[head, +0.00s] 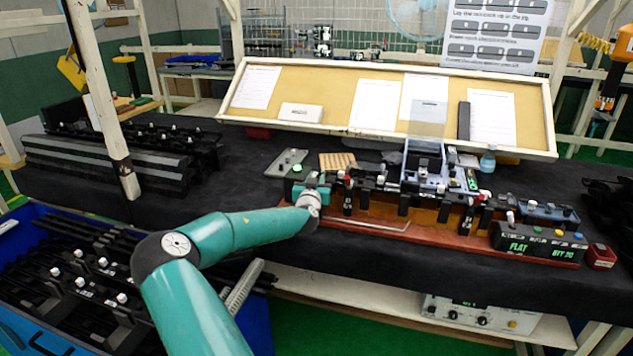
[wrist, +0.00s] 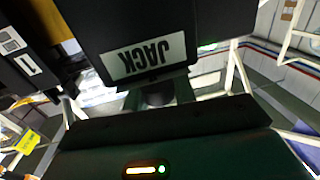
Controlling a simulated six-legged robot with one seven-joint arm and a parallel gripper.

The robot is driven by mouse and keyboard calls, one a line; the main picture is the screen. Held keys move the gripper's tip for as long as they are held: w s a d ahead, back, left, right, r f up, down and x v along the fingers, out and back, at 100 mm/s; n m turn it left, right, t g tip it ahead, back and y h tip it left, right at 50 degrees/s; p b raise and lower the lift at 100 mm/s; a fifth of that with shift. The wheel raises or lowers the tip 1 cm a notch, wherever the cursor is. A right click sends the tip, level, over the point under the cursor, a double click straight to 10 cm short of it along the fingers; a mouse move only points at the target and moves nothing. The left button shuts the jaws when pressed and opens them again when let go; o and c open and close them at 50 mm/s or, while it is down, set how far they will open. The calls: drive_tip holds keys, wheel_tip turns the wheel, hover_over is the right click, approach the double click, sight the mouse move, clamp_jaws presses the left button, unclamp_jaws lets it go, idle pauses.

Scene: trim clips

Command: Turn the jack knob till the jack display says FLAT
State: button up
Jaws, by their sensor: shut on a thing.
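The jack is a dark box with a white JACK label (wrist: 150,58), upside down in the wrist view. Below the label, the dark round jack knob (wrist: 158,95) sits between the fingers of my gripper (wrist: 160,97), which is shut on it. In the head view my gripper (head: 318,188) is at the left end of the long jig, and the knob is hidden there. A small green-lit spot (head: 297,168) shows beside the gripper, too small to read. A black display box (head: 538,243) at the right end reads FLAT in green; I cannot tell whether this is the jack display.
The red-brown jig base (head: 390,228) runs along the front of the black-covered table, with several dark clamps above it. A tilted notice board (head: 390,95) stands behind. A blue bin of black parts (head: 90,270) is at the lower left.

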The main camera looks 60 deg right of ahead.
drive_tip(key=shift+w+n+t+y, duration=0.25)
drive_tip(key=shift+n+t, duration=0.25)
drive_tip(key=shift+t, duration=0.3)
drive_tip(key=o, duration=1)
drive_tip(key=shift+s, duration=0.15)
drive_tip(key=shift+s+a, duration=0.2)
drive_tip(key=shift+a, duration=0.3)
drive_tip(key=v, duration=1.2)
drive_tip(key=shift+s+a, duration=0.1)
drive_tip(key=shift+a, duration=0.3)
